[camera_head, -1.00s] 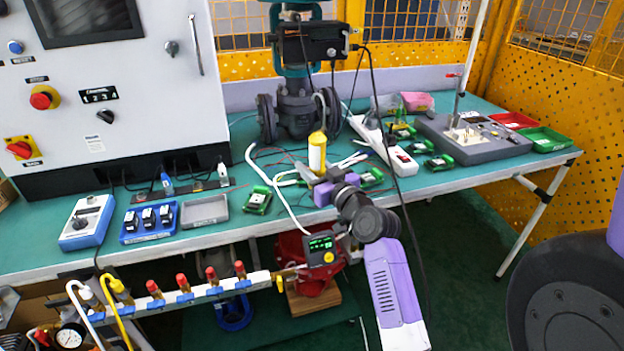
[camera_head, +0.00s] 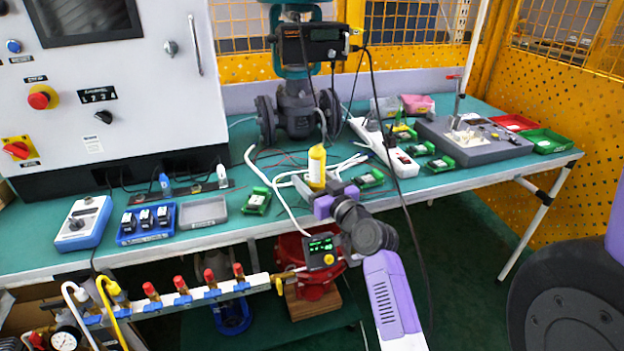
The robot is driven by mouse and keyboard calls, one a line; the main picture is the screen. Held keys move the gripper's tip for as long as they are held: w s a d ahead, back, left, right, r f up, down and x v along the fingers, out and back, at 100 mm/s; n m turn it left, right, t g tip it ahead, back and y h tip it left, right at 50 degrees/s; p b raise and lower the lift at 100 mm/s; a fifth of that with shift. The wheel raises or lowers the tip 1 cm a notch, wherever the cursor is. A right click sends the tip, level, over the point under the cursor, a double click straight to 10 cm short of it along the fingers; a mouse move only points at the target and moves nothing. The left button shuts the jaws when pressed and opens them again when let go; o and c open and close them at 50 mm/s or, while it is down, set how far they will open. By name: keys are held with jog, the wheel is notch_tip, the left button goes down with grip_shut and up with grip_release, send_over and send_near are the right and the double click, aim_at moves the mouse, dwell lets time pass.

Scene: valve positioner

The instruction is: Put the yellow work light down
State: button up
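The yellow work light (camera_head: 317,166) is an upright cylinder over the front middle part of the green bench (camera_head: 225,182). My gripper (camera_head: 316,184) is around its lower part, with a light finger visible on its left side. The work light's lower end is low at the bench top, and I cannot tell whether it touches. My wrist partly hides the gripper and the bottom of the light, so how tightly the fingers close on it does not show.
White cables lie around the light. A green circuit module (camera_head: 257,201) is to the left and another (camera_head: 370,178) close on the right. A white power strip (camera_head: 385,148) lies behind right. A valve with positioner (camera_head: 297,108) stands behind. A grey tray (camera_head: 204,212) is at left.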

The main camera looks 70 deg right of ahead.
jog(key=shift+r, duration=0.1)
jog(key=shift+s+a+r, duration=0.1)
jog(key=b+v, duration=0.1)
jog(key=v, duration=1.1)
jog(key=a+f+n+y, duration=0.1)
jog(key=a+f, duration=0.2)
jog(key=a, duration=0.3)
jog(key=a+f+y, duration=0.2)
jog(key=a+f, duration=0.1)
jog(key=a, duration=0.4)
jog(key=a+f+n+y, duration=0.1)
jog(key=a+f, duration=0.3)
jog(key=a, duration=0.2)
jog(key=s+a+r+n+y, duration=0.1)
jog(key=s+a+n+y, duration=0.1)
jog(key=s+a, duration=0.4)
jog(key=s+a+r+n+y, duration=0.2)
jog(key=s+a, duration=0.4)
jog(key=a, duration=0.5)
jog(key=n+y, duration=0.1)
jog(key=y, duration=0.1)
jog(key=shift+s+y, duration=0.3)
jog(key=shift+s, duration=0.1)
